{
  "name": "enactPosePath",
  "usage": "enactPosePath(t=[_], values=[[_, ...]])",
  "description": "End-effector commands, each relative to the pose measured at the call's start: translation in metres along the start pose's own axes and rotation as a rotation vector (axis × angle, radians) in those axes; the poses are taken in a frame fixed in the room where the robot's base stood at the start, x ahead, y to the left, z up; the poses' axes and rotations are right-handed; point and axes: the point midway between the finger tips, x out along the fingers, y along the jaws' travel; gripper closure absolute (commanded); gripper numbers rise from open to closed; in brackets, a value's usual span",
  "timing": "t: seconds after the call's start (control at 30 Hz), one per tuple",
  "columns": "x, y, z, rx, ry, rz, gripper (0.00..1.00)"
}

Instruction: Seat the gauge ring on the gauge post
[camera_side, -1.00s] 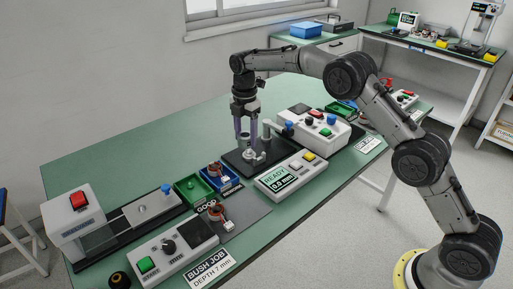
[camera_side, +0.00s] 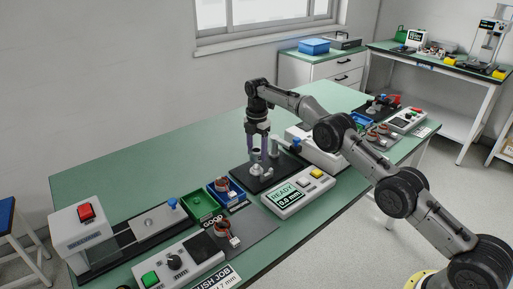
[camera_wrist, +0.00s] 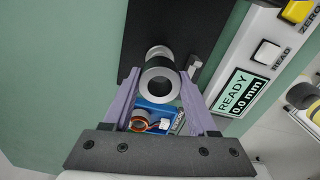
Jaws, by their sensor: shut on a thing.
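The gauge ring (camera_wrist: 160,84) is a short grey metal ring with a dark hole. It sits between the purple fingertips of my gripper (camera_wrist: 160,77), which is shut on it. In the side view, my gripper (camera_side: 257,148) points down over the black gauge plate (camera_side: 283,168), and the ring (camera_side: 256,151) shows between the fingertips. A pale post (camera_side: 255,169) stands on the plate just below the ring. In the wrist view, a silver round part (camera_wrist: 158,52) shows beyond the ring. I cannot tell whether the ring touches the post or how well they line up.
A grey upright (camera_side: 274,147) stands close right of my gripper. The gauge box (camera_side: 297,192) reads READY in front. A blue tray (camera_side: 225,190) with a wound part and a green tray (camera_side: 200,206) are at left. The green bench behind is clear.

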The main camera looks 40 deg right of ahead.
Motion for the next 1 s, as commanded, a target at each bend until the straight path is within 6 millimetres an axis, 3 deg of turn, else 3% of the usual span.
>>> enactPosePath(t=[1.0], values=[[0.0095,0.0005,-0.0001,0.000,-0.001,0.003,1.00]])
